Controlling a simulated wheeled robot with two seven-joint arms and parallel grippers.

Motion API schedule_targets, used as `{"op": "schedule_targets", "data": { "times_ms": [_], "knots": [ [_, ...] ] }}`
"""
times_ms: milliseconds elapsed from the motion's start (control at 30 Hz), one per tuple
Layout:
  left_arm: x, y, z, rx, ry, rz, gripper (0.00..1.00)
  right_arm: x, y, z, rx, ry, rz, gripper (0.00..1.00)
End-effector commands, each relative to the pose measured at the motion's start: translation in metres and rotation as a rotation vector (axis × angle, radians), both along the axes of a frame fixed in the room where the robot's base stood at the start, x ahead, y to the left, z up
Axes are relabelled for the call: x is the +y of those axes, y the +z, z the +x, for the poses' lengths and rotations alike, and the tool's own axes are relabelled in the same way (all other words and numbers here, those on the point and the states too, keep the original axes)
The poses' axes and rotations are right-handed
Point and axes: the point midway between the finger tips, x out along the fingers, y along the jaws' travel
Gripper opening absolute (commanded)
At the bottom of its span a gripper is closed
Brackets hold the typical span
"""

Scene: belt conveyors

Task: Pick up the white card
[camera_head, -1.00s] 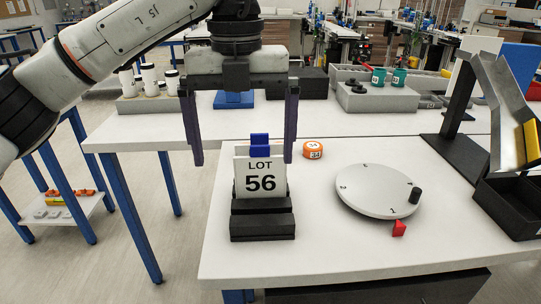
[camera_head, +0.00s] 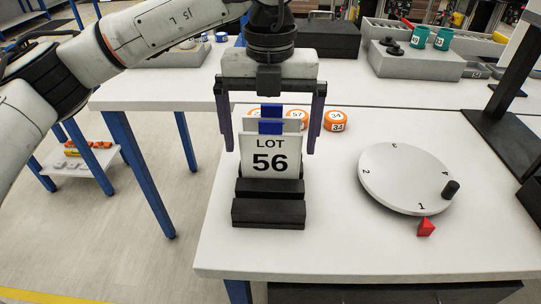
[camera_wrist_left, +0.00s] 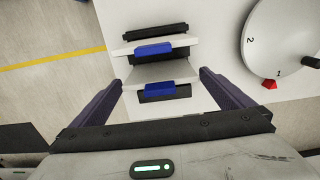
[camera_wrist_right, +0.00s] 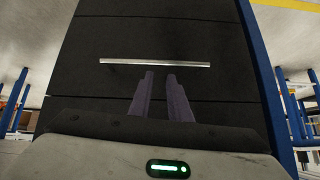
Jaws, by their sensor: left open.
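A white card (camera_head: 270,160) marked "LOT 56" stands upright in a black stepped stand (camera_head: 268,213), with a blue tab (camera_head: 271,127) at its top. A second blue tab (camera_head: 271,109) shows just behind it. In the left wrist view there are two white cards, an upper one (camera_wrist_left: 122,49) and a lower one (camera_wrist_left: 150,70), each with a blue tab. My left gripper (camera_head: 269,150) is open and empty, its fingers on either side of the tabs. My right gripper (camera_wrist_right: 160,75) shows only in its wrist view, fingers close together with a narrow gap, before a dark panel.
A round grey turntable (camera_head: 403,178) with a black knob and a red marker (camera_head: 427,228) lies right of the stand. Orange pucks (camera_head: 335,120) sit behind the cards. A black post (camera_head: 510,70) stands at the right. The table between stand and turntable is clear.

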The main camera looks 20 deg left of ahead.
Motion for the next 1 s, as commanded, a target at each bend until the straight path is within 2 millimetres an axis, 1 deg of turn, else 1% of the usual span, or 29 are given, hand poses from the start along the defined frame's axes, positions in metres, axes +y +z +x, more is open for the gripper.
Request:
{"op": "schedule_targets", "data": {
  "times_ms": [33,133,233,400,567,600,633,867,1000],
  "knots": [
    [0.000,-0.007,0.000,0.003,0.001,0.000,1.00,0.000,0.002,0.001,-0.003,0.000,0.001,0.17],
    [0.000,-0.016,0.000,0.001,0.001,-0.001,1.00,0.000,0.003,0.004,-0.008,-0.001,0.001,0.17],
    [0.000,-0.019,0.001,-0.002,0.001,-0.002,1.00,0.000,0.004,0.006,-0.012,-0.002,0.001,0.17],
    [0.000,-0.019,0.001,-0.001,0.001,-0.001,1.00,-0.001,0.003,0.006,-0.011,-0.002,0.001,0.17],
    [0.000,-0.019,0.001,-0.001,0.001,-0.001,0.73,-0.001,0.003,0.005,-0.011,-0.003,0.000,0.17],
    [0.000,-0.019,0.001,-0.001,0.001,-0.001,0.66,-0.001,0.003,0.005,-0.011,-0.003,0.000,0.17],
    [0.000,-0.019,0.001,-0.001,0.001,-0.001,0.63,-0.001,0.003,0.005,-0.011,-0.003,0.000,0.17],
    [0.000,-0.018,0.001,-0.002,0.001,-0.002,0.63,-0.002,0.002,0.004,-0.007,-0.003,-0.001,0.17],
    [-0.001,-0.005,0.001,-0.002,0.001,-0.001,0.63,-0.002,0.001,0.003,-0.005,-0.003,-0.002,0.17]
  ]
}}
